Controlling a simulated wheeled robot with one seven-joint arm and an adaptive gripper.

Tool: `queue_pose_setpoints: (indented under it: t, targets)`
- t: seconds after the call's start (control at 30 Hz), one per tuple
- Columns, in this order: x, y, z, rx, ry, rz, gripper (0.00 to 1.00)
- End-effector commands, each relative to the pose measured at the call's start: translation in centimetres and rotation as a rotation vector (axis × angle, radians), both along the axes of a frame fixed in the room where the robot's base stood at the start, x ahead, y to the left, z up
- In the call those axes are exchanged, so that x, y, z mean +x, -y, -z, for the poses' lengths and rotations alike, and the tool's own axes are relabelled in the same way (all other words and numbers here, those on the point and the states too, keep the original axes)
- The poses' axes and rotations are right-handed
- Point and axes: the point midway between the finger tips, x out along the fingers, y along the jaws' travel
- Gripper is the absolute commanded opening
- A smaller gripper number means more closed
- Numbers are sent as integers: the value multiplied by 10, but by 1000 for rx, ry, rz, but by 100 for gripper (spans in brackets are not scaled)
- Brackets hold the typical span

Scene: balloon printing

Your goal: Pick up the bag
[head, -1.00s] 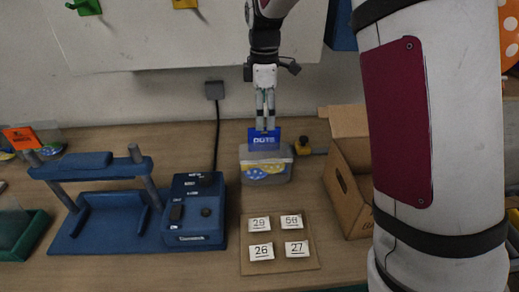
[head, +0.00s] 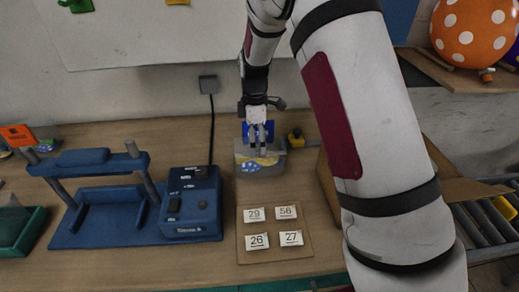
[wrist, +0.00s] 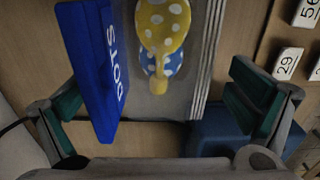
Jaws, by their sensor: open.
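The bag (head: 262,164) is a clear packet with a blue header. In the wrist view my gripper (wrist: 160,108) is open, one green-padded finger on each side of the bag. Contact with the bag cannot be told.
A blue press (head: 95,190) and its control box (head: 192,204) stand left of the bag. A board (head: 243,223) with number cards lies in front. A yellow-topped item (head: 296,138) is close to the right. My arm partly hides a cardboard box (head: 326,180) at right.

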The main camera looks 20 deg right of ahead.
Motion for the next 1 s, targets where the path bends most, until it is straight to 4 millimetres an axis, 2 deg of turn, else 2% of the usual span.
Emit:
queue_pose_setpoints:
  t: [0.13, 0.4, 0.43, 0.57, 0.6, 0.77, 0.8, 1.0]
  targets:
    - [-1, 0, 16, 0, -1, 0, 100]
    - [0, 0, 20, 0, 1, 0, 100]
    - [0, 0, 20, 0, 1, 0, 98]
    - [0, 0, 20, 0, 1, 0, 68]
    - [0, 0, 20, 0, 1, 0, 66]
    - [0, 0, 20, 0, 1, 0, 65]
    - [0, 0, 20, 0, 2, 0, 61]
    - [0, 0, 20, 0, 2, 0, 61]
